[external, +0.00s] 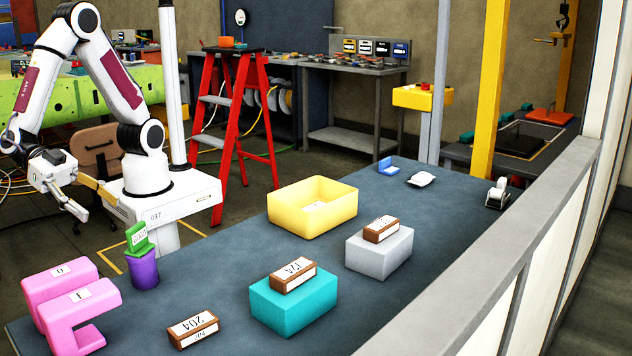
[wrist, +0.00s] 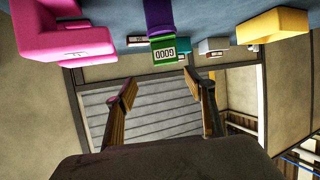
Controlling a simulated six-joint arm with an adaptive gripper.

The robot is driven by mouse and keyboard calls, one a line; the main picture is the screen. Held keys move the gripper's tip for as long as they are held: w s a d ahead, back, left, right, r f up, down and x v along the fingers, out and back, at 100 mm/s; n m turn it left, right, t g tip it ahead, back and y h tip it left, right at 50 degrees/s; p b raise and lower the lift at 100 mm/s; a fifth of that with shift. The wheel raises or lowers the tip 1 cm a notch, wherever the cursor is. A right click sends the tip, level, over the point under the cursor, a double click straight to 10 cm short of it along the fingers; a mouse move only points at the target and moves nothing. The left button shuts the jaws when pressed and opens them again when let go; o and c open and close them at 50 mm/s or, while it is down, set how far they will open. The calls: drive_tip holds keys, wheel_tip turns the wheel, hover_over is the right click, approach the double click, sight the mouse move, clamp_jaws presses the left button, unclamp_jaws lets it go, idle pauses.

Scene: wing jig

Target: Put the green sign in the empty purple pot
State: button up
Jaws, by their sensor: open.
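The green sign (external: 138,237) stands upright at the top of the purple pot (external: 144,271), near the table's left edge. Its lower end appears to be in or at the pot's mouth; the exact seating is hard to tell. In the wrist view, which is upside down, the green sign (wrist: 164,51) shows its label, with the purple pot (wrist: 158,16) above it in the picture. My gripper (external: 100,206) is off the left side of the table, apart from the sign. In the wrist view my gripper (wrist: 160,80) is open and empty, its fingers spread toward the sign.
Pink blocks (external: 70,300) stand just left of the pot. A brown labelled block (external: 194,328) lies in front; others sit on a teal block (external: 293,304) and a grey block (external: 379,252). A yellow bin (external: 335,209) stands farther back. Table between pot and bin is clear.

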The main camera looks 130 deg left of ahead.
drive_tip(key=w+d+r+h, duration=0.1)
drive_tip(key=w+r+h, duration=0.5)
drive_tip(key=w+r, duration=0.15)
drive_tip(key=a+r+m+h, duration=0.3)
drive_tip(key=a+r+h, duration=0.1)
drive_tip(key=r, duration=0.2)
drive_tip(key=s+a+f+g+y, duration=0.2)
drive_tip(key=s+a+f+g, duration=0.1)
drive_tip(key=s+a, duration=0.7)
drive_tip(key=s+a+f+m+g+y, duration=0.1)
drive_tip(key=s+a+f+g+y, duration=0.2)
drive_tip(key=s+a, duration=0.7)
drive_tip(key=a, duration=0.6)
drive_tip(key=shift+a+g, duration=0.35)
drive_tip(key=shift+g, duration=0.05)
drive_tip(key=shift+s+f, duration=0.1)
